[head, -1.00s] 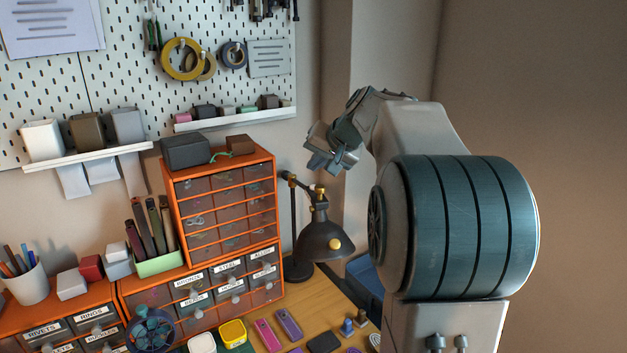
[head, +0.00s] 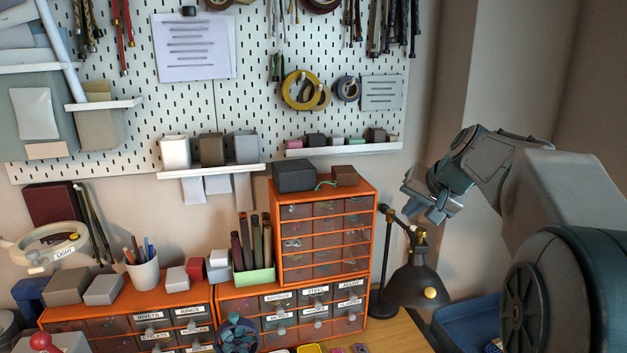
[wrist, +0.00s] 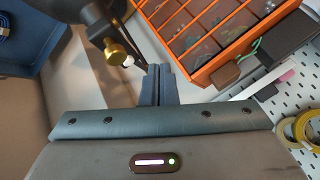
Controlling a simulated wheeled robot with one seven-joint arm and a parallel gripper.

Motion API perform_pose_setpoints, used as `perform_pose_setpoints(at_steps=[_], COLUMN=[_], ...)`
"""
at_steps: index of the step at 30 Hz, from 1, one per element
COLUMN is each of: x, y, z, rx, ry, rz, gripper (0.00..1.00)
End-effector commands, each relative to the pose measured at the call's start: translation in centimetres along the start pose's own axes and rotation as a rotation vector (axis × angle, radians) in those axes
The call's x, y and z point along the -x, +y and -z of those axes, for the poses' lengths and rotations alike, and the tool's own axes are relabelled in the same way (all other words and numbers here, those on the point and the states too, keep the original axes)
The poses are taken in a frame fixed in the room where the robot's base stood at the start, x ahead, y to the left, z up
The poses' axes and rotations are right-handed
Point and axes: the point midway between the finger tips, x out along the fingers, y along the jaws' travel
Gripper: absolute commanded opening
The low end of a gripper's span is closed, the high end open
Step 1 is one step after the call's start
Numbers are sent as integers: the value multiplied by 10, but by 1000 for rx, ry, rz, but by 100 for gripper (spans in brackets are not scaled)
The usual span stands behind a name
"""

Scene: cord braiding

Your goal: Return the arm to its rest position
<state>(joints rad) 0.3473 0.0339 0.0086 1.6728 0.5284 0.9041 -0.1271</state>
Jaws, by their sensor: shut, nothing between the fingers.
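My gripper (head: 432,204) is raised at the right side of the head view, above and beside the black desk lamp (head: 412,282). Its fingers are shut with nothing between them. In the wrist view the closed fingers (wrist: 158,84) point away from the camera, with the lamp's brass knob (wrist: 116,50) to their left. The arm is folded up at the right, clear of the table.
An orange drawer cabinet (head: 326,219) stands left of the lamp, with a dark box (head: 295,177) on top. A blue bin (head: 465,322) is right of the lamp. A white pegboard (head: 270,105) with tape and cords covers the wall. Bare wall lies behind the arm.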

Motion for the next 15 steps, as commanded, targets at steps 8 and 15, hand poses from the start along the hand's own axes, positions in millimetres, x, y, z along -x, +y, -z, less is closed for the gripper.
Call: perform_pose_setpoints(at_steps=[8, 15], x=[16, 28], y=[1, 40], z=[-165, -282], rx=[202, 378], ry=[-184, -300], rz=[-138, -247], gripper=[0, 0])
